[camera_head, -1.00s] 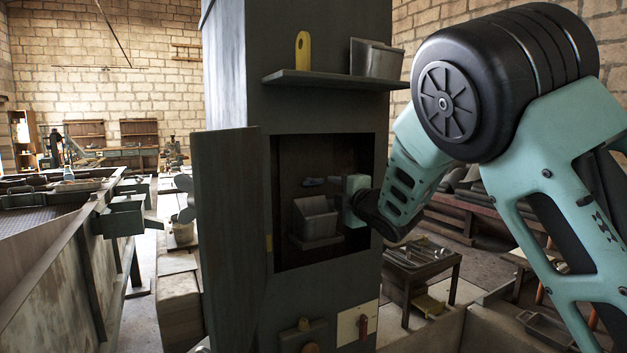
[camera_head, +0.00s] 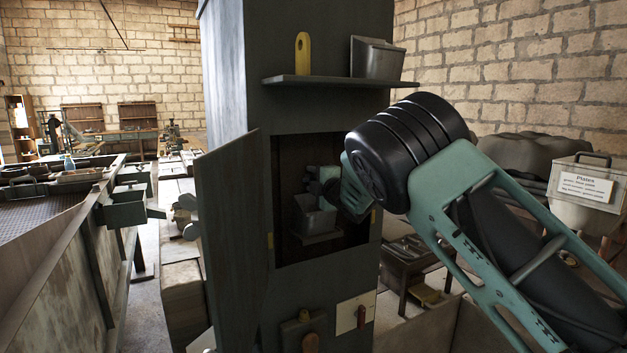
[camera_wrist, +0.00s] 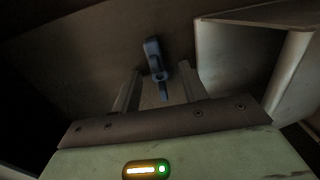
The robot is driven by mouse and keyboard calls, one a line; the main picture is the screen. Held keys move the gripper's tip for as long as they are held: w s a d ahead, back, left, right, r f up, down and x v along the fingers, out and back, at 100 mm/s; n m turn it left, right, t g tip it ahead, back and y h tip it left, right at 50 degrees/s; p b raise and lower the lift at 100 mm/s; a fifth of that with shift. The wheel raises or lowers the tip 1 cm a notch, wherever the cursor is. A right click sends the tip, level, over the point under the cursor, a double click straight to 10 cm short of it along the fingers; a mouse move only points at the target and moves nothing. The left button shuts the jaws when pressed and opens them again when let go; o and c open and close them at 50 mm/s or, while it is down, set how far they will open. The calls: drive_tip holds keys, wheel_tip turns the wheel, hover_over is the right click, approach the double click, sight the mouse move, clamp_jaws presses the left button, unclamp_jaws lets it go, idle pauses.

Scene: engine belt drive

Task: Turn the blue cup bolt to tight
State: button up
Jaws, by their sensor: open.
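The blue cup bolt (camera_wrist: 154,60) shows in the wrist view as a small dark blue piece with a narrow lower end, against the brown back surface. My gripper (camera_wrist: 160,70) is open, with one finger on each side of the bolt's lower part. I cannot tell whether either finger touches it. In the head view my gripper (camera_head: 318,182) is inside the opening of the dark cabinet, above the grey cup (camera_head: 316,217), and it hides the bolt. A pale metal wall, likely the cup (camera_wrist: 270,50), stands to the right in the wrist view.
The cabinet's open door (camera_head: 232,215) stands at the opening's left. A shelf (camera_head: 340,82) above holds a yellow-handled item (camera_head: 303,53) and a metal bin (camera_head: 378,58). A small table (camera_head: 415,262) is at the right. The opening is tight around my wrist.

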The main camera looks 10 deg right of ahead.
clamp_jaws()
drive_tip(key=shift+f+m+b, duration=0.1)
drive_tip(key=shift+m+b, duration=0.3)
drive_tip(key=shift+b, duration=0.2)
drive_tip(key=m+b, duration=0.9)
drive_tip(key=m, duration=0.3)
drive_tip(key=shift+d, duration=0.1)
drive_tip(key=m+b, duration=0.1)
drive_tip(key=m, duration=0.3)
drive_tip(key=shift+m, duration=0.4)
